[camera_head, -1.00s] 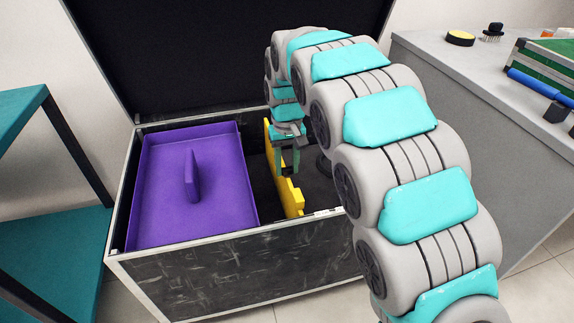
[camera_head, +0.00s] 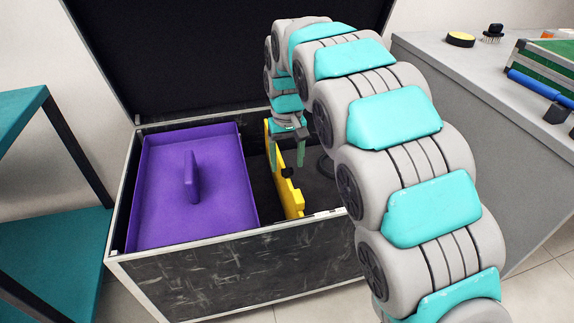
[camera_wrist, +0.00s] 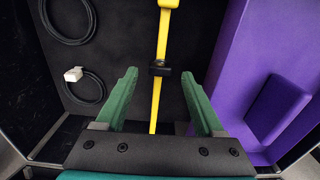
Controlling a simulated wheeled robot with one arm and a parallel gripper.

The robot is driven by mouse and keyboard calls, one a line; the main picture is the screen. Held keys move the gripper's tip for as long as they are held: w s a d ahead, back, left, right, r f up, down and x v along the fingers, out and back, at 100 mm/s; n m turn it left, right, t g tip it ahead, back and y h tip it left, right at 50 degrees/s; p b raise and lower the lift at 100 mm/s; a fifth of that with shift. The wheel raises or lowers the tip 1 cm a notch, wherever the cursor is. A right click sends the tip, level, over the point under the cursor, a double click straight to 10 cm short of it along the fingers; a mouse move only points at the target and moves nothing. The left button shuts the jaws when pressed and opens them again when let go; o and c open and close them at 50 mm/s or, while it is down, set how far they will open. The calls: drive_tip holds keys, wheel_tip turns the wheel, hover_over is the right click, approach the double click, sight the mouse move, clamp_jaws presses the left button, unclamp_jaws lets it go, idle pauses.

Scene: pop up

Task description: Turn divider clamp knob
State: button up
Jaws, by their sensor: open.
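The yellow divider (camera_head: 291,195) stands upright in the open case, to the right of the purple tray. A small dark clamp knob (camera_head: 287,172) sits on it, and in the wrist view the knob (camera_wrist: 160,68) shows on the divider's yellow top edge (camera_wrist: 163,35). My gripper (camera_head: 287,165) is over the divider, fingers pointing down. In the wrist view my gripper (camera_wrist: 159,74) is open, with one green finger on each side of the divider line. The knob lies between and just beyond the fingertips, apart from both. Nothing is held.
The purple tray (camera_head: 165,215) with an upright handle fills the case's left side. The case (camera_head: 235,270) has its lid raised behind. Coiled black cables (camera_wrist: 85,88) lie on the case floor. A teal shelf (camera_head: 55,250) stands left, a grey counter (camera_head: 455,65) right.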

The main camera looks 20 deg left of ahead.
sight(288, 169)
wheel_tip(288, 169, up, 4)
drive_tip(key=shift+r, duration=0.8)
drive_tip(key=shift+d, duration=0.1)
drive_tip(key=s+d+r+m, duration=0.1)
drive_tip(key=s+d, duration=0.3)
drive_tip(key=d, duration=0.3)
drive_tip(key=s+d+r+m+p, duration=0.1)
drive_tip(key=s+d, duration=0.3)
drive_tip(key=d, duration=0.3)
drive_tip(key=s+d+r+m, duration=0.1)
drive_tip(key=s+d+m, duration=0.15)
drive_tip(key=d, duration=0.55)
drive_tip(key=s+d+f, duration=0.2)
drive_tip(key=s+d, duration=0.1)
drive_tip(key=s, duration=0.5)
drive_tip(key=s+d+f+m+g, duration=0.1)
drive_tip(key=s+d, duration=0.3)
drive_tip(key=s, duration=0.4)
drive_tip(key=s+d+f+m+p, duration=0.1)
drive_tip(key=s+d+f, duration=0.1)
drive_tip(key=s, duration=0.6)
drive_tip(key=shift+d+f+g, duration=0.4)
drive_tip(key=shift+d, duration=0.3)
